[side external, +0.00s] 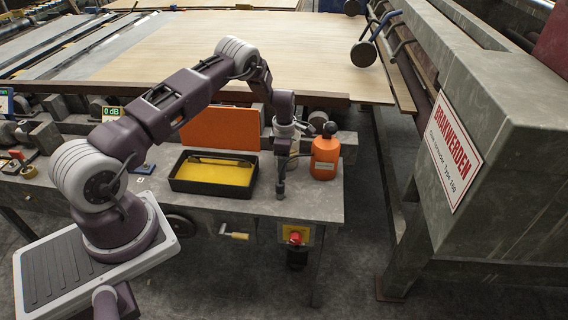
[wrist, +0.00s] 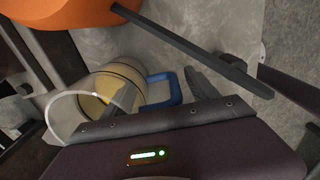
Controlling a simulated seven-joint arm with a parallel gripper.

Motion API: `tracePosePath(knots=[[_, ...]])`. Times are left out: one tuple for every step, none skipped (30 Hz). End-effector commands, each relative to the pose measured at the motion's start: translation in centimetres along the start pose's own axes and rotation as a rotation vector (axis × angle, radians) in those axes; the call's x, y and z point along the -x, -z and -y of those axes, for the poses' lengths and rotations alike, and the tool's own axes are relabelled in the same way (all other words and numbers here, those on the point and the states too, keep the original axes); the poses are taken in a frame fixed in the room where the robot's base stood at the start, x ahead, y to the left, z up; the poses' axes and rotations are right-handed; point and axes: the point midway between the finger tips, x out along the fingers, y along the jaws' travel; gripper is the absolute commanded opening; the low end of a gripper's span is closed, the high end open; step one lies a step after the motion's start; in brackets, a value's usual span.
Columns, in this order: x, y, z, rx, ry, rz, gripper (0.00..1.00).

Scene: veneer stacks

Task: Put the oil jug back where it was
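In the wrist view a clear jug (wrist: 98,82) with yellow contents and a blue handle (wrist: 178,88) stands on the grey bench. My gripper (wrist: 164,88) reaches down there, its two fingers apart, one on each side of the handle. Whether a finger touches the handle I cannot tell. The gripper body hides part of the jug. In the side view my gripper (side external: 281,186) points down, low over the bench front, and the jug cannot be made out clearly there.
An orange container (side external: 325,156) with a dark top stands just right of my gripper. A black tray (side external: 203,190) with a yellow inside lies to the left, before an upright orange panel (side external: 220,128). The grey bench (side external: 317,202) is bare at its front right. A grey machine (side external: 490,130) stands further right.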

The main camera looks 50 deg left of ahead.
Motion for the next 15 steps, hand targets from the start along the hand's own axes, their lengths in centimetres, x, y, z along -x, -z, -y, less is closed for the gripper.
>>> tracePosePath(knots=[[0.0, 0.0, 0.0, 0.000, 0.000, 0.000, 0.68], [0.1, 0.0, 0.0, 0.000, 0.000, 0.000, 0.68], [0.3, 0.0, 0.0, 0.000, -0.001, 0.000, 0.68], [0.6, 0.0, 0.0, -0.001, -0.001, 0.000, 0.68], [1.0, 0.0, -0.1, -0.001, -0.001, 0.000, 0.68], [1.8, 0.0, -0.1, 0.000, -0.003, 0.000, 0.68], [2.6, 0.0, -0.1, 0.000, -0.004, 0.001, 0.68], [3.4, 0.0, -0.1, 0.000, -0.003, 0.001, 0.68], [4.6, -0.1, -0.1, 0.000, -0.004, 0.002, 0.68], [5.5, -0.1, -0.1, 0.000, -0.004, 0.002, 0.68], [6.3, -0.1, -0.1, 0.000, -0.003, 0.001, 0.68], [7.4, -0.1, -0.1, 0.000, -0.004, 0.001, 0.68], [8.2, -0.1, -0.1, -0.001, -0.003, 0.001, 0.68], [8.9, -0.1, -0.1, 0.000, -0.003, 0.001, 0.68], [9.8, 0.0, 0.0, 0.000, -0.002, 0.001, 0.68]])
